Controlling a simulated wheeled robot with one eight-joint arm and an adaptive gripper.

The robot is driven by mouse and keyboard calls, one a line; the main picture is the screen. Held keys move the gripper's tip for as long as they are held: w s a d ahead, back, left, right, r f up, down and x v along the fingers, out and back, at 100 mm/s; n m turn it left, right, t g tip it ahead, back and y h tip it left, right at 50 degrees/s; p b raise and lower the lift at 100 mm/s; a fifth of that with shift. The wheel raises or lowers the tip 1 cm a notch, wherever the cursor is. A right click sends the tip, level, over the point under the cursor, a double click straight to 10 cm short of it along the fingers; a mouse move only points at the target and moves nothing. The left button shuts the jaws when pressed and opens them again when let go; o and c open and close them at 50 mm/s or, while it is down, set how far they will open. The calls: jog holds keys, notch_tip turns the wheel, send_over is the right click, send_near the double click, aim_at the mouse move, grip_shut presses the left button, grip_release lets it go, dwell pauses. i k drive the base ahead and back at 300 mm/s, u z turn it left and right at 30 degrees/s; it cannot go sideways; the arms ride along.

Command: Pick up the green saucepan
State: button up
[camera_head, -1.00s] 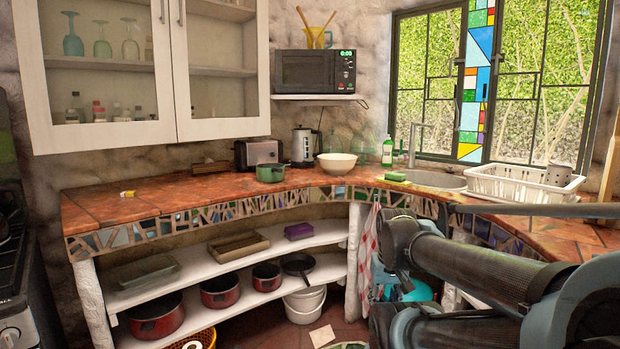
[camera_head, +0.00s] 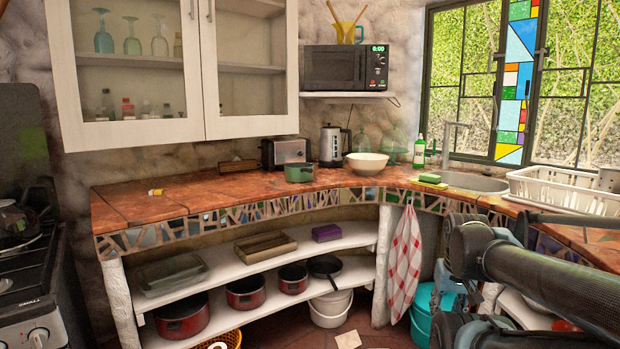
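The green saucepan (camera_head: 300,173) is small and stands upright on the terracotta counter (camera_head: 225,188), near its front edge, in front of the toaster and left of the white bowl. My arm shows at the lower right, well apart from the saucepan. My gripper's fingers cannot be made out.
A toaster (camera_head: 285,151), a kettle (camera_head: 331,146) and a white bowl (camera_head: 367,163) stand around the saucepan. A white dish rack (camera_head: 565,190) is at right. Shelves below hold red pots (camera_head: 246,292). The left counter is mostly clear.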

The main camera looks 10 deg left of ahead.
aim_at(293, 172)
jog(key=i, duration=0.9)
jog(key=u, duration=0.05)
